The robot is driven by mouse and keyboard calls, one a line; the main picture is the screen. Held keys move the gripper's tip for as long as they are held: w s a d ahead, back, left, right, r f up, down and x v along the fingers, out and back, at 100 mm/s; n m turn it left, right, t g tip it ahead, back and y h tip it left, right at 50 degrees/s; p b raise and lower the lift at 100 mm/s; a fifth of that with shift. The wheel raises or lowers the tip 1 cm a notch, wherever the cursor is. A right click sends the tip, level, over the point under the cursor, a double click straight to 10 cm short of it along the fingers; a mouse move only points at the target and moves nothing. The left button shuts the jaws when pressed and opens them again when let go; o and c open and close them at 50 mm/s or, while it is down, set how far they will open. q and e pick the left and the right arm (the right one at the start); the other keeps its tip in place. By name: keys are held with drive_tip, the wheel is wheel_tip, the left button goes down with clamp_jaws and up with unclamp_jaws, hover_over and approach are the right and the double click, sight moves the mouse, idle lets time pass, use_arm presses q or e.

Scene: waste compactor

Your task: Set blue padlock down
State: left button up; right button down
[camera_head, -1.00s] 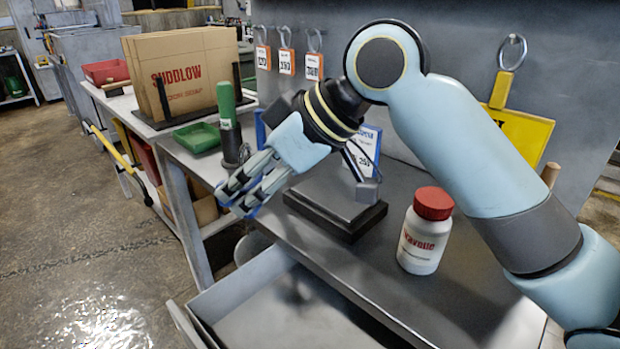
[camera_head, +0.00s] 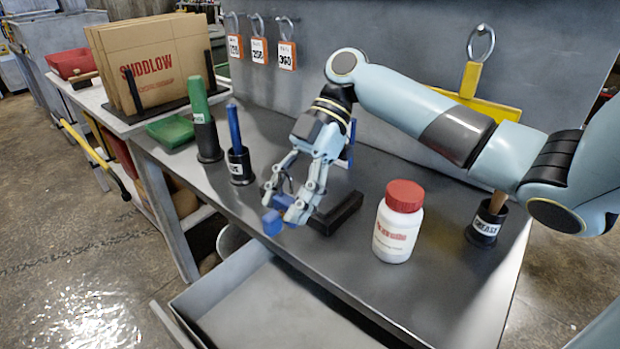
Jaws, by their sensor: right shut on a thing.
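My right gripper (camera_head: 284,205) reaches down over the workbench near its front edge, with its fingers closed around the blue padlock. The blue padlock (camera_head: 272,223) shows as a small blue body under the fingertips, with a thin grey shackle partly visible between the fingers. The fingers hide part of it. I cannot tell whether it touches the bench. A low black stand (camera_head: 338,214) sits just right of the gripper, partly behind it. My left gripper is not in view.
A white bottle with a red cap (camera_head: 398,222) stands right of the stand. A blue-handled tool in a black holder (camera_head: 240,166) and a green one (camera_head: 206,135) stand to the left. Below the front edge is an open grey drawer (camera_head: 188,300). The grey bench top (camera_head: 437,283) is clear in front of the bottle.

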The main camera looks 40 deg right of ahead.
drive_tip(key=d, duration=0.1)
drive_tip(key=d+f, duration=0.1)
drive_tip(key=s+d+f, duration=0.1)
drive_tip(key=d, duration=0.1)
drive_tip(key=shift+s+f, duration=0.1)
drive_tip(key=shift+f, duration=0.15)
drive_tip(key=shift+d+f, duration=0.1)
drive_tip(key=shift+f, duration=2)
drive_tip(key=c, duration=0.7)
unclamp_jaws()
drive_tip(key=shift+f, duration=0.1)
